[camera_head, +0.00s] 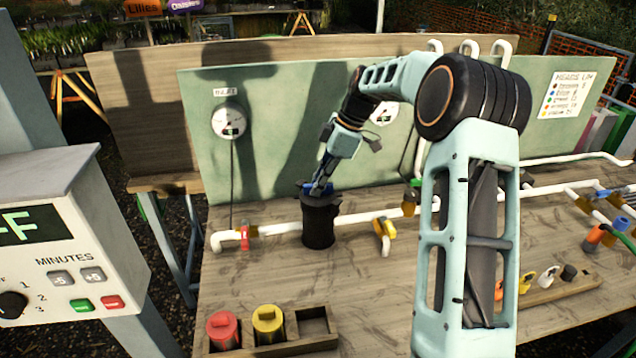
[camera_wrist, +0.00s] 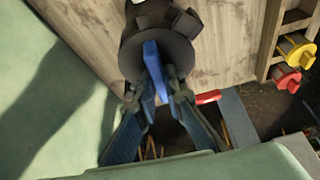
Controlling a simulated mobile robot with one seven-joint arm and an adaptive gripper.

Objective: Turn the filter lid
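The filter is a black upright cylinder (camera_head: 319,226) on the white pipe at the left of the bench. Its blue-and-black lid (camera_head: 309,188) is on top, partly hidden by my gripper (camera_head: 320,186), which reaches down to it from above. In the wrist view the black filter body (camera_wrist: 160,48) is at the top centre. A narrow blue bar (camera_wrist: 154,70) lies across it, between the two fingers of my gripper (camera_wrist: 155,92). The fingertips are close to the bar on both sides. I cannot tell whether they press on it.
A white pipe run with a red-handled valve (camera_head: 245,238) and a yellow valve (camera_head: 387,231) passes the filter. A wooden tray (camera_head: 327,343) with red and yellow capped cartridges stands in front. A green panel with gauges (camera_head: 229,122) rises behind. A timer box stands at left.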

